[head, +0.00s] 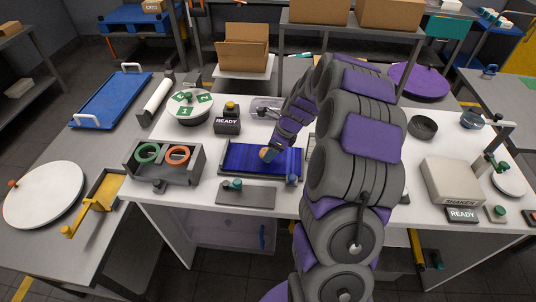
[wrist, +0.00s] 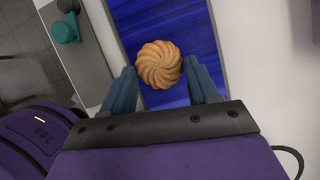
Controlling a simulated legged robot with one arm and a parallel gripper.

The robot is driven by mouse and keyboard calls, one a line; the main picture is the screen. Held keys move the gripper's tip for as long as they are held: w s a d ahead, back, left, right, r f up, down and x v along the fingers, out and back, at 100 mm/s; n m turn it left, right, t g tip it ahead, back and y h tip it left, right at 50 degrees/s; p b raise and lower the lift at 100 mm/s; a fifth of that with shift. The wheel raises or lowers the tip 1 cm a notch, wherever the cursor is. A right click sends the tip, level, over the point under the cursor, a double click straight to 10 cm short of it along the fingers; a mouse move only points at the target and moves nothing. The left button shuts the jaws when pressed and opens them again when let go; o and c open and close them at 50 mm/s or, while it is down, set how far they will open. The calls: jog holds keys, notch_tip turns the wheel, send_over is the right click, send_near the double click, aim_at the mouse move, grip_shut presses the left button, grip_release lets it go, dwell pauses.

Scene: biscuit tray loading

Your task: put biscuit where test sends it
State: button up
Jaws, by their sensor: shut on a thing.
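A round golden biscuit (wrist: 159,62) with a swirled top sits between the two blue fingers of my gripper (wrist: 159,70) in the wrist view. My gripper is shut on it. In the head view, my gripper (head: 270,152) and the biscuit (head: 263,155) are over a blue grey-framed bed (head: 240,160) on the white table; the bed also shows below the biscuit in the wrist view (wrist: 150,15). I cannot tell whether the biscuit touches the bed. A small box marked READY (head: 227,125) stands behind it. A white drum (head: 190,108) carries green labels, including 1 and 2.
A grey holder with green and orange rings (head: 164,164) stands left of the bed. A grey plate with a teal knob (head: 245,194) lies in front. The SHAKER box (head: 452,184) is at right. My arm hides the table's middle right.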

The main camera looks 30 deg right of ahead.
jog(key=shift+w+a+f, duration=0.1)
jog(key=shift+w+a, duration=0.3)
jog(key=shift+w, duration=0.4)
jog(key=shift+w+d, duration=0.25)
jog(key=shift+w, duration=0.2)
jog(key=f+b, duration=0.1)
jog(key=f, duration=0.2)
jog(key=shift+s+d+f+b, duration=0.1)
jog(key=shift+d+f+b, duration=0.3)
jog(key=shift+a+r, duration=0.1)
jog(key=shift+a, duration=0.4)
jog(key=shift+o, duration=1.1)
jog(key=shift+a, duration=0.1)
jog(key=o, duration=0.3)
jog(key=shift+o, duration=0.8)
jog(key=shift+d, duration=0.5)
jog(key=shift+a, duration=0.25)
